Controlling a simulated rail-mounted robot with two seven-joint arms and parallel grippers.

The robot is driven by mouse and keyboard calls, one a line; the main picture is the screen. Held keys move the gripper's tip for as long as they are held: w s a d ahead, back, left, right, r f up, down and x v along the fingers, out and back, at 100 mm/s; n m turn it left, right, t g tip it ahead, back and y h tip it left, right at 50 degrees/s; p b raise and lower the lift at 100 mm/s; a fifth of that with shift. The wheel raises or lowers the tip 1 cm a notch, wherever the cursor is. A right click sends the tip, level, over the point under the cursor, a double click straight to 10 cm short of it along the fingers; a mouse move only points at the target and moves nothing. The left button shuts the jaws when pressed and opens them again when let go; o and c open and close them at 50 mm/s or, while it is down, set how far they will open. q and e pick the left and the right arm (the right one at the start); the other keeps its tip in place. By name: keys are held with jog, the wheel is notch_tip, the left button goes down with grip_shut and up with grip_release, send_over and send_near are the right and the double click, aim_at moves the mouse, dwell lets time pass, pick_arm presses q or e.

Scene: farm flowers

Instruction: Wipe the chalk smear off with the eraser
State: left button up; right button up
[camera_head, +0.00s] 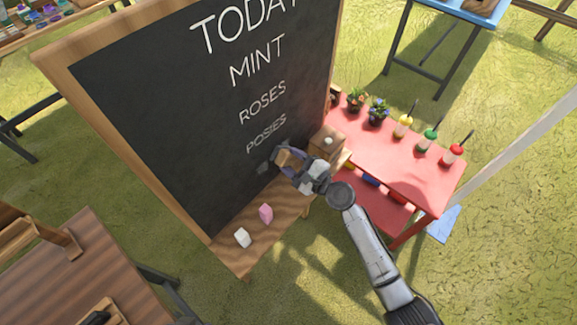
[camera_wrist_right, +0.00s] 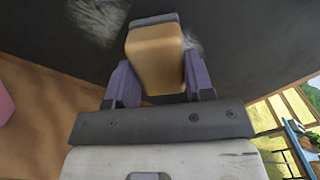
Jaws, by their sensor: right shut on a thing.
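The blackboard (camera_head: 180,110) stands upright with white lettering. A pale grey chalk smear (camera_head: 263,168) is low on the board, just left of my right gripper (camera_head: 288,158). In the right wrist view the smear shows as two patches, one at upper left (camera_wrist_right: 98,17) and one partly behind the eraser (camera_wrist_right: 193,42). My right gripper is shut on the eraser (camera_wrist_right: 155,60), a tan wooden block with a dark grey pad on its far side. The pad faces the board; I cannot tell whether it touches. My left gripper is not in view.
A wooden ledge (camera_head: 228,255) below the board carries a white chalk piece (camera_head: 242,237) and a pink one (camera_head: 266,214). A wooden box (camera_head: 328,142) stands right of the gripper. A red table (camera_head: 395,160) with flowerpots and bottles is at the right.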

jog(key=shift+w+d+b, duration=0.3)
jog(key=shift+w+d, duration=0.3)
jog(key=shift+w+d+f+b, duration=0.1)
jog(key=shift+w+d+b, duration=0.6)
jog(key=shift+w+d, duration=0.4)
jog(key=shift+d, duration=0.1)
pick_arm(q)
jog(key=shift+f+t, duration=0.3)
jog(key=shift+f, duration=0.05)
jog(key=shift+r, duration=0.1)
pick_arm(e)
jog(key=shift+a, duration=0.2)
